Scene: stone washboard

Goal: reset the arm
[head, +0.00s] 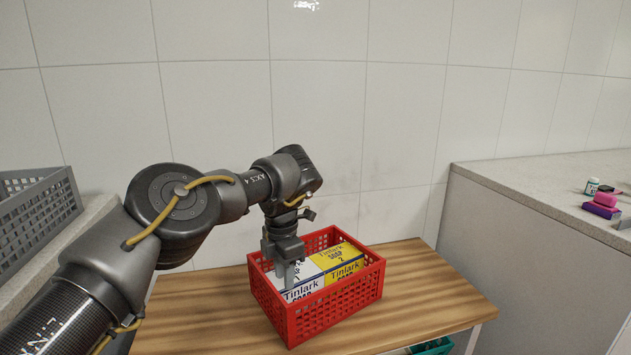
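My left arm reaches in from the left, and its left gripper (287,277) points down into the left part of a red basket (320,316). The basket stands on a wooden table and holds a white soap box (302,283) and a yellow soap box (340,257), both marked Tinlark. The gripper's fingers are right at the white box and cover part of it. Whether they touch it, and how far apart they are, I cannot tell. My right gripper does not show.
The wooden table (430,290) has free room right of the basket. A grey crate (38,215) stands on the left counter. The right counter (530,180) holds a small bottle (592,186) and pink and purple items (602,206). A green basket (432,346) shows below the table.

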